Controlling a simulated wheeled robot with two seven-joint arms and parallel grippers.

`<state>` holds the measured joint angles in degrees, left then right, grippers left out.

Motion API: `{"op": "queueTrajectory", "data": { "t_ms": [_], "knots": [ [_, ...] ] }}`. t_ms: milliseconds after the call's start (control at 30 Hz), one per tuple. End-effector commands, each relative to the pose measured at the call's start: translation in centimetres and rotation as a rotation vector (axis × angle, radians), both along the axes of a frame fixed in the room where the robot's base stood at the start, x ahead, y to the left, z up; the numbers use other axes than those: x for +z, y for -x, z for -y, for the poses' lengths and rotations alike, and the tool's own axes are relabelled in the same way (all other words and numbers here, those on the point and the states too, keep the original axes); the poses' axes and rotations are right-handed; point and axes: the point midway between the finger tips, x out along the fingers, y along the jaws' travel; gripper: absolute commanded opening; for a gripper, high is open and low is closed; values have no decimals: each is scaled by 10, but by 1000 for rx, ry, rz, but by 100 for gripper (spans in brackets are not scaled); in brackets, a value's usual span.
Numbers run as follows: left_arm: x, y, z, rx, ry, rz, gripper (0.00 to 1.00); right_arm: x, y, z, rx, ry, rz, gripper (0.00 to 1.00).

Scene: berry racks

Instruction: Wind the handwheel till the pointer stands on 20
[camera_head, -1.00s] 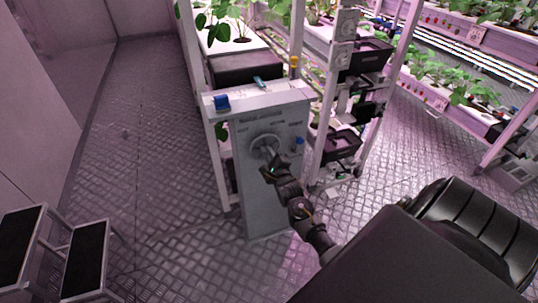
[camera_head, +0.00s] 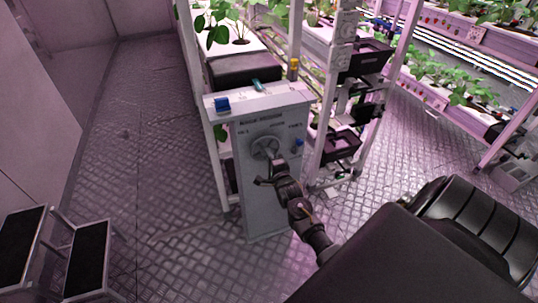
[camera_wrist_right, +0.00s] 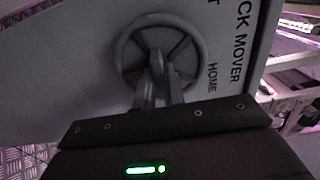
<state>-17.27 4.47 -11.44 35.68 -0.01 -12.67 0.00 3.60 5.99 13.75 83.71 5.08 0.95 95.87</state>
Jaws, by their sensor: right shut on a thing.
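The handwheel (camera_head: 256,143) is a grey spoked wheel on the front of a grey panel (camera_head: 262,215) at the middle of the head view. It fills the upper middle of the right wrist view (camera_wrist_right: 200,32). My right gripper (camera_head: 271,155) reaches it from the front. Its two fingers (camera_wrist_right: 157,62) are shut at the middle of the wheel, inside the rim; exactly which part they grip is hidden. Dark lettering, with "HOME" (camera_wrist_right: 212,78) legible in the wrist view, is on the panel. I cannot make out the pointer or a 20 mark. My left gripper is not in view.
A blue block (camera_head: 222,104) and a teal item (camera_head: 258,85) are on the panel's top. Planted racks (camera_head: 232,48) stand behind, with black trays (camera_head: 341,147) to the right. Black-topped steps (camera_head: 87,258) stand at lower left. The floor between is clear.

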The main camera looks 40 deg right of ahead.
Motion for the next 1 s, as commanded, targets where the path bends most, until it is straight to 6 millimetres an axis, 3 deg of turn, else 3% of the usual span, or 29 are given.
{"op": "queueTrajectory", "data": {
  "t_ms": [133, 1000],
  "knots": [
    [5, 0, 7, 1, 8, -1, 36, 0, 0, 0, 0, 128, -48, 0],
    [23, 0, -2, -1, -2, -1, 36, 0, 0, 0, 1, 910, -320, 0]
  ]
}}
